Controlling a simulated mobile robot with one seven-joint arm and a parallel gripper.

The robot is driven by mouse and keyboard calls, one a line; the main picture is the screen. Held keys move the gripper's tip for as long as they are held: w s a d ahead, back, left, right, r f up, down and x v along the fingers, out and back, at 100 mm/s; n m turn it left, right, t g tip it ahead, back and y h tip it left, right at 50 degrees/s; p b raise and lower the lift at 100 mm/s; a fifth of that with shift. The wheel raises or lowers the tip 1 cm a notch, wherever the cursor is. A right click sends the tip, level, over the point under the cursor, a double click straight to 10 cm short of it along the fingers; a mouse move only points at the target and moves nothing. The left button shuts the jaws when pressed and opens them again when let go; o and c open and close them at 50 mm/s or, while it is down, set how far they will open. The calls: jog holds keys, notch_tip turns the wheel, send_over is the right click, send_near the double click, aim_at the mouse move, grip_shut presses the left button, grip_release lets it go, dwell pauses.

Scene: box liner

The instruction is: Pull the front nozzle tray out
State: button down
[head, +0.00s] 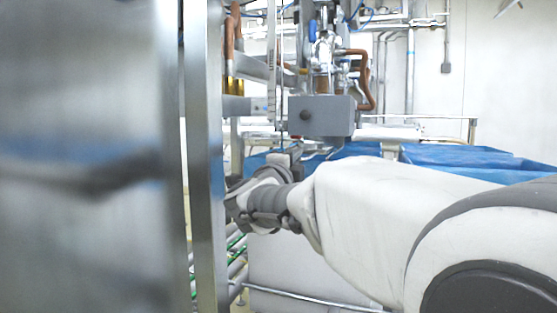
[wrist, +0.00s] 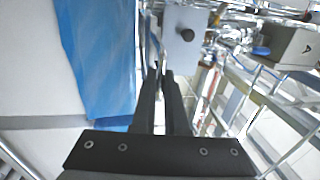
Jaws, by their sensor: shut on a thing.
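My gripper (wrist: 160,74) is in the wrist view with its two dark fingers close together. They are shut on a thin metal piece (wrist: 155,48) at the fingertips, which looks like the handle of the front nozzle tray. The tray's body is not clear to me in either view. In the head view my gripper (head: 294,153) is small and partly hidden by my wrist, just below a grey box with a dark round knob (head: 320,116). The same knobbed box (wrist: 183,38) shows just beyond the fingertips in the wrist view.
A steel upright (head: 205,160) stands close on the left. Copper pipes and fittings (head: 325,55) are above the grey box. Blue liner sheet (head: 470,160) lies behind my arm and hangs at the left of the wrist view (wrist: 98,60). Metal rails (wrist: 265,100) run at right there.

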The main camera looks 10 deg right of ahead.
jog(key=shift+v, duration=1.2)
jog(key=shift+r, duration=0.2)
jog(key=c, duration=1)
grip_release()
jog(key=shift+o, duration=0.2)
jog(key=p+v, duration=0.2)
jog(key=v, duration=1.5)
jog(key=shift+a, duration=0.15)
jog(key=shift+s+f, duration=0.1)
